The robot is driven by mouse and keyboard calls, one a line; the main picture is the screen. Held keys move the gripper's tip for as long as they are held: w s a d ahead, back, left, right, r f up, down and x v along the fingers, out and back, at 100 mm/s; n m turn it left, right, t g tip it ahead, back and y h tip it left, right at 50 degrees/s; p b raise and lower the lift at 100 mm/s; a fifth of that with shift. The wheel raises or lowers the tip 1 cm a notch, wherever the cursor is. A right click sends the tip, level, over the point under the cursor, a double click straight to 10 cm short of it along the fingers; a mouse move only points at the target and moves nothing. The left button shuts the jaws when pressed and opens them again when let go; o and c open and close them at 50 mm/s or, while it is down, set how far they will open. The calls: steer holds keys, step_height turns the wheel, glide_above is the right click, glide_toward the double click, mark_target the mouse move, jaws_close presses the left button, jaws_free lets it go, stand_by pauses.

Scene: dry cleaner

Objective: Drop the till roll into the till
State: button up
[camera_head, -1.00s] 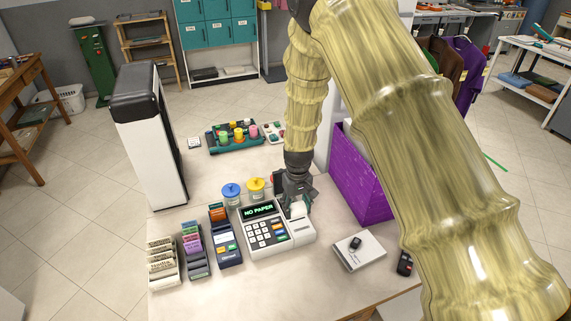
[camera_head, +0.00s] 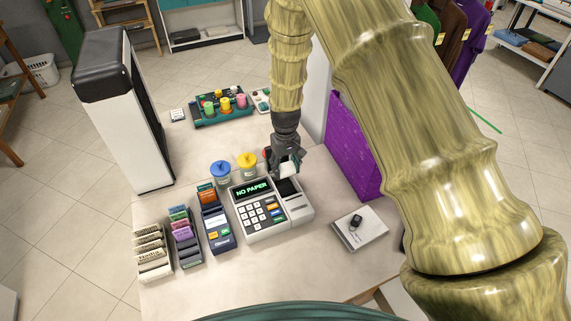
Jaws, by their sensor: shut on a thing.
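The till (camera_head: 262,219) stands on the counter, with "NO PAPER" lit in green on its display (camera_head: 252,190). A dark open bay (camera_head: 287,187) shows at its upper right. My gripper (camera_head: 287,167) is shut on the white till roll (camera_head: 289,171), just above and behind this bay. The fingers hide part of the roll. The roll appears clear of the till, with the dark bay visible below it.
Blue (camera_head: 220,173) and yellow (camera_head: 246,165) lidded jars stand behind the till. A card terminal (camera_head: 216,222) and card racks are to its left. The front counter is clear.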

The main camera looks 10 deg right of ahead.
steer(key=shift+w+f, duration=0.2)
steer(key=shift+f, duration=0.65)
steer(key=shift+s+f+b, duration=0.4)
steer(key=shift+f+b, duration=0.35)
steer(key=shift+b, duration=0.1)
steer(key=shift+w+f+b, duration=0.2)
steer(key=shift+f+b, duration=0.25)
steer(key=shift+f, duration=0.7)
steer(key=shift+s, duration=0.1)
steer(key=shift+f, duration=0.45)
